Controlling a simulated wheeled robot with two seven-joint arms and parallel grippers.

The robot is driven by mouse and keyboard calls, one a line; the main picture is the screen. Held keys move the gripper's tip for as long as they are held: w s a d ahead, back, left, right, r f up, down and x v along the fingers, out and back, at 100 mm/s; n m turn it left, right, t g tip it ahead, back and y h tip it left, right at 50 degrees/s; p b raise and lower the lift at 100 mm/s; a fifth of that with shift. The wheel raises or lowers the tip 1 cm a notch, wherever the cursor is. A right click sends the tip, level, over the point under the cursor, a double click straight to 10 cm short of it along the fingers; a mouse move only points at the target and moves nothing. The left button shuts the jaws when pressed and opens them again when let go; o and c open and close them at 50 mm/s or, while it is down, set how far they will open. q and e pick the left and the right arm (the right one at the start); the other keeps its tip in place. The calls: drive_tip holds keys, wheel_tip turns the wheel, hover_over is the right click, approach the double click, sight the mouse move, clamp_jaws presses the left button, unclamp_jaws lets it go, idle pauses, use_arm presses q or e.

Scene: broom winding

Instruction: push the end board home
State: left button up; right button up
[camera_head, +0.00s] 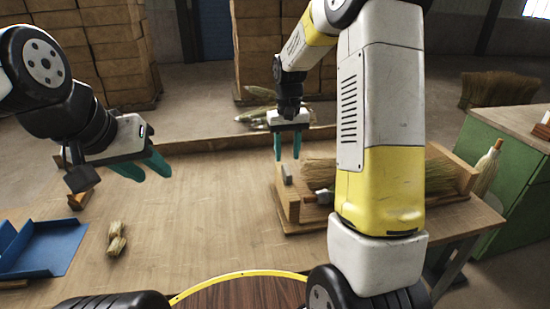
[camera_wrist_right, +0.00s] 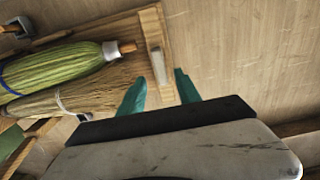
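The end board (camera_head: 287,203) is a pale wooden upright at the left end of a wooden tray (camera_head: 400,215) holding brooms. A grey block (camera_head: 287,174) sits by its top edge. In the right wrist view the board (camera_wrist_right: 152,22) runs along the tray's end, with the grey block (camera_wrist_right: 158,66) in front of the fingers. My right gripper (camera_head: 287,158) is open and empty, fingers pointing down above the block; its fingertips (camera_wrist_right: 157,80) show apart in the wrist view. My left gripper (camera_head: 150,175) is open and empty over the table's left side. My right arm hides part of the tray.
A green broom (camera_wrist_right: 52,66) and a straw broom (camera_wrist_right: 80,99) lie in the tray. A blue tray (camera_head: 45,252) and a small straw bundle (camera_head: 116,240) lie at the table's left. The table (camera_head: 195,225) is clear between the bundle and the end board. A green cabinet (camera_head: 510,165) stands right.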

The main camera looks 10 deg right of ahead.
sight(287, 169)
wheel_tip(287, 169, down, 7)
drive_tip(key=shift+s+r, duration=0.1)
drive_tip(key=shift+r, duration=0.05)
clamp_jaws()
idle(1.5)
